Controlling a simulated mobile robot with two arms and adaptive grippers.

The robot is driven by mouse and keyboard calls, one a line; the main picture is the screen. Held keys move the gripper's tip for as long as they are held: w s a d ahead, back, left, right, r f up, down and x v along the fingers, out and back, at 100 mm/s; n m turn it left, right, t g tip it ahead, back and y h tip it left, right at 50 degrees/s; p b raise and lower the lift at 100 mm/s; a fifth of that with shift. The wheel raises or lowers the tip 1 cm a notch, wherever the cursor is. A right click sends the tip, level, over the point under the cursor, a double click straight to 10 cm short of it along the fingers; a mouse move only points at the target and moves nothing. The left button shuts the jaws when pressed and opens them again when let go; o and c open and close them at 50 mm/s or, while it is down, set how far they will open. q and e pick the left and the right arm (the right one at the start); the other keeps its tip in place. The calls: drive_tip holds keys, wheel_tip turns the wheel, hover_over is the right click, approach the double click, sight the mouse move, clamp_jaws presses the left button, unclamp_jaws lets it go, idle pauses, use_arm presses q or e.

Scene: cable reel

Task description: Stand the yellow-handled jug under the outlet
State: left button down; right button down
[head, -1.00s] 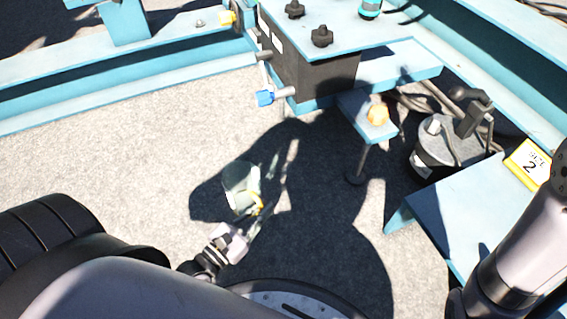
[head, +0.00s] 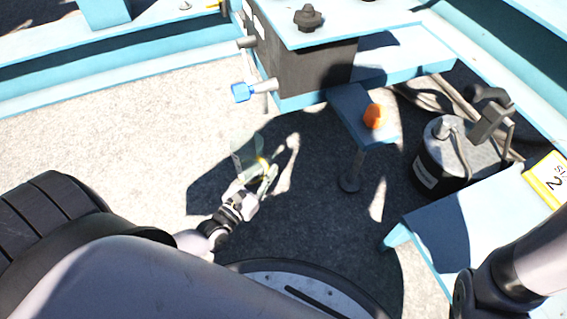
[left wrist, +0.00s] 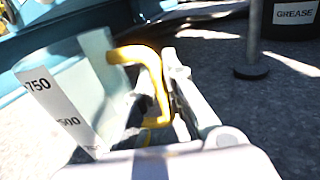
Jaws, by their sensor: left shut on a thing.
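The clear jug (head: 246,156) with a yellow handle is near the middle of the head view, over the shaded ground. In the left wrist view the jug (left wrist: 88,75) shows a white scale strip marked 750 and 500. My left gripper (head: 266,182) is shut on its yellow handle (left wrist: 152,62), with fingers on either side in the left wrist view. I cannot tell whether the jug's base touches the ground. The blue-tipped outlet (head: 242,92) sticks out from the dark box, above the jug in the picture. My right gripper is out of view.
A blue bracket (head: 350,100) with an orange knob (head: 375,116) and a thin footed post stands right of the jug. A dark grease can (head: 455,160) is farther right, by a blue ledge (head: 440,225). Open grey ground lies left of the jug.

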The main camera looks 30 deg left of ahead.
use_arm(q)
drive_tip(key=w+f+b, duration=0.1)
drive_tip(key=w+b, duration=0.1)
drive_tip(key=w+f+b, duration=0.1)
drive_tip(key=w+b, duration=0.1)
drive_tip(key=w, duration=0.1)
drive_tip(key=w+d+f+b, duration=0.1)
drive_tip(key=w+b, duration=0.1)
drive_tip(key=w, duration=0.1)
drive_tip(key=shift+w+f, duration=0.1)
drive_tip(key=shift+f, duration=0.25)
drive_tip(key=shift+r, duration=0.15)
drive_tip(key=c, duration=1.7)
unclamp_jaws()
